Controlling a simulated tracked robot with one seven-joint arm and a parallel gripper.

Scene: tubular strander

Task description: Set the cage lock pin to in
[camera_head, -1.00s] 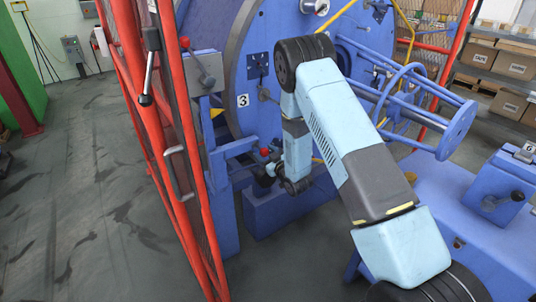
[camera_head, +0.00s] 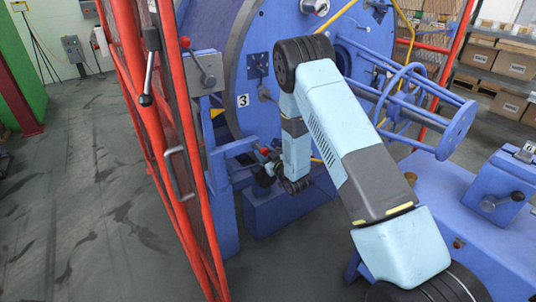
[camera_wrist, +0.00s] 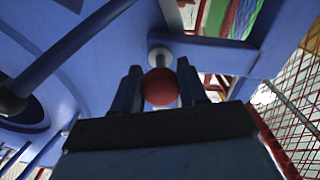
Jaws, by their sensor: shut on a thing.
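The cage lock pin shows as a round red knob (camera_wrist: 160,88) in front of a pale round collar (camera_wrist: 160,57) on a blue frame in the wrist view. My gripper (camera_wrist: 160,92) is shut on the red knob, with one dark finger on each side. In the head view my gripper (camera_head: 268,168) is small and partly hidden by my own arm, low beside the big blue wheel. The pin's shaft is largely hidden, so I cannot tell how deep it sits.
A red mesh guard (camera_head: 178,165) with a handle stands left of my gripper. The blue wheel (camera_head: 245,95) marked 3 and a blue tubular cage (camera_head: 415,105) stand behind my arm. A blue machine block (camera_head: 490,235) is at right. The floor at left is clear.

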